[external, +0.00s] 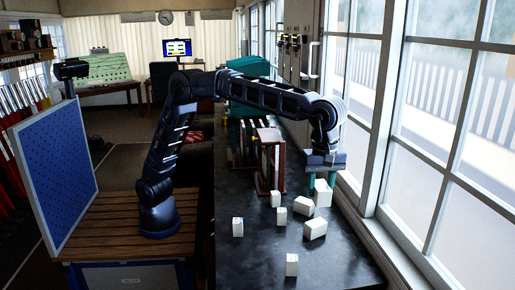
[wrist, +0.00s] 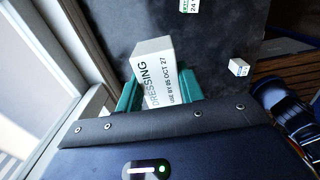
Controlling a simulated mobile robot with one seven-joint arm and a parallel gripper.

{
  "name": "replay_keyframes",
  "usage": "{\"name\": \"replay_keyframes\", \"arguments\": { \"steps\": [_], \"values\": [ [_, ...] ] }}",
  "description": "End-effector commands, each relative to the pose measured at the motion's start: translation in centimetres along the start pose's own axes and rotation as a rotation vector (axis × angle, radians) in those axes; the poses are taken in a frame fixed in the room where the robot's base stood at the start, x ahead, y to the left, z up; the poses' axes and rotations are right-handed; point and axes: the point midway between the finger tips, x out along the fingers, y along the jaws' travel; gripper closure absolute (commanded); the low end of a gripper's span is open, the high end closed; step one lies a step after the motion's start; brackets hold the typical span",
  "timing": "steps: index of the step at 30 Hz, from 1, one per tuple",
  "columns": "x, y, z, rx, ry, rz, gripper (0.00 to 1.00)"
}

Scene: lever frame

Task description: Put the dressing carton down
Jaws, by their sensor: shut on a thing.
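The dressing carton (wrist: 153,73) is a white box with "DRESSING" and "USE BY 05 OCT 27" printed on it. My gripper (external: 321,182) is shut on it, with one teal finger on each side in the wrist view. In the external view the dressing carton (external: 323,195) hangs below the fingers, near the window side of the dark counter (external: 255,265). I cannot tell whether its underside touches the counter. The fingertips are partly hidden by the carton in the wrist view.
Several other white cartons stand or lie nearby on the counter, including a tilted-looking one (external: 315,229) and a front one (external: 291,265). A brown wooden lever frame (external: 268,160) stands behind them. The window sill (external: 385,240) borders the right. The counter's front left is clear.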

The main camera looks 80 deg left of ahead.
Motion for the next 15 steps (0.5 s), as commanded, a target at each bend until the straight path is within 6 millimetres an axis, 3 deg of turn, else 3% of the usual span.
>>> {"name": "replay_keyframes", "arguments": {
  "steps": [6,11,15],
  "values": [
    [0.6,2.9,2.4,-0.003,0.005,0.004,0.84],
    [0.8,3.7,3.0,-0.005,0.007,0.006,0.84],
    [2.1,3.9,3.1,-0.005,0.009,0.004,0.84]
  ]
}}
